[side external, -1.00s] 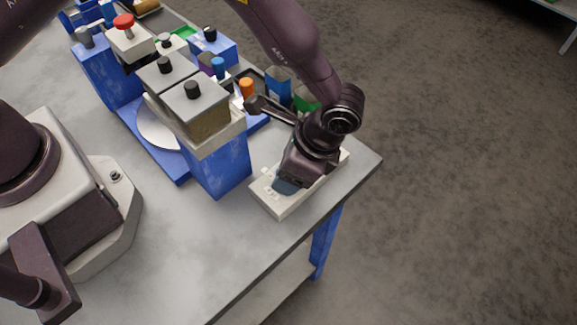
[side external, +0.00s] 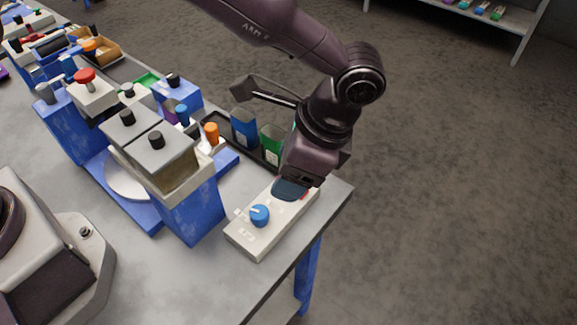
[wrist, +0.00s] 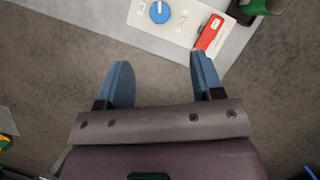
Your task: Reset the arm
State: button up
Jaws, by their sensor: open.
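My gripper (wrist: 160,80) is open, with its two blue fingers spread apart and nothing between them in the wrist view. In the side external view my gripper (side external: 289,190) hangs above the right end of a white control box. The white control box (side external: 250,238) lies at the table's corner and carries a blue round knob (side external: 260,215). In the wrist view the knob (wrist: 160,12) is ahead of the fingers, apart from them. A red switch (wrist: 209,32) sits on the same box, close to the right fingertip; part of it is hidden by the gripper in the side external view.
A blue-and-white machine (side external: 195,205) with black-knobbed lids stands left of the box. A dark tray holds a blue container (side external: 243,128) and a green container (side external: 271,143) behind it. The table edge (side external: 330,215) is close by, with open floor beyond.

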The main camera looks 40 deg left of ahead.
jog(key=s+a+r+n+t+h, duration=0.1)
jog(key=s+a+r+n, duration=0.3)
jog(key=a, duration=0.4)
jog(key=s+a+r+n+t+h, duration=0.1)
jog(key=s+a+r+n+t, duration=0.3)
jog(key=s+a+r, duration=0.2)
jog(key=s+a+r+n+t+h, duration=0.1)
jog(key=s+a+r+n, duration=0.3)
jog(key=a+r, duration=0.5)
jog(key=s+a+t, duration=0.1)
jog(key=a, duration=0.2)
jog(key=shift+t+h, duration=0.4)
jog(key=shift+a, duration=0.1)
dwell(0.3)
